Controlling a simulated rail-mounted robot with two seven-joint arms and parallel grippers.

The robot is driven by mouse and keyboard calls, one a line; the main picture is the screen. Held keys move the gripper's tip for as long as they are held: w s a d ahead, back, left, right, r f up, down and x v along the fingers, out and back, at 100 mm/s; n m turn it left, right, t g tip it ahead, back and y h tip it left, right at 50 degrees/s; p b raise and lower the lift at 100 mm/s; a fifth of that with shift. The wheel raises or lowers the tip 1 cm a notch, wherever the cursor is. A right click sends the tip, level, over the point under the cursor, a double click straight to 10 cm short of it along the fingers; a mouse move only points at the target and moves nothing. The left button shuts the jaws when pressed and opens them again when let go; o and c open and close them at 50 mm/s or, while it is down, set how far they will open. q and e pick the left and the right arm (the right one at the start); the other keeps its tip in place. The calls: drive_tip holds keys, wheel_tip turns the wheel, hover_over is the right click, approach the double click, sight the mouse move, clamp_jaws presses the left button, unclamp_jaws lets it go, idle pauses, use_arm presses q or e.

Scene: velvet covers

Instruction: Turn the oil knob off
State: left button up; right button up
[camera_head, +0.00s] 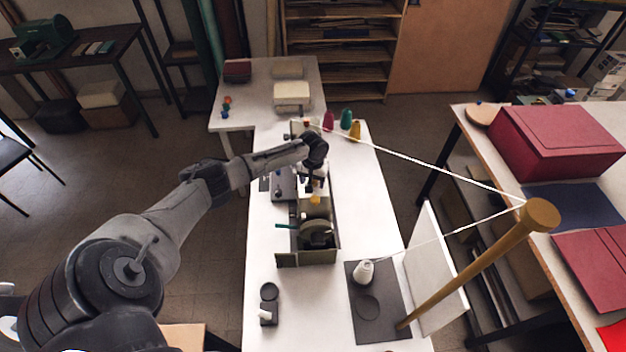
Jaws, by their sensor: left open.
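My left arm reaches in from the left, and its gripper (313,186) points down over the machine on the white table. The gripper is open, with its fingers close above a small yellow-orange knob (315,199). I cannot tell whether the fingers touch it. Beneath is an olive-green machine box (287,259) with a dark wheel inside and a teal handle (286,226) on its left side. The gripper and wrist hide part of the machine's back. My right gripper is not in view.
A wooden post (480,262) carries thread across the right side. Red, green and yellow cones (347,119) stand at the back. The white table (375,205) is clear right of the machine.

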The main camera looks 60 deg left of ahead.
use_arm(q)
drive_tip(key=shift+c, duration=0.2)
drive_tip(key=c, duration=0.9)
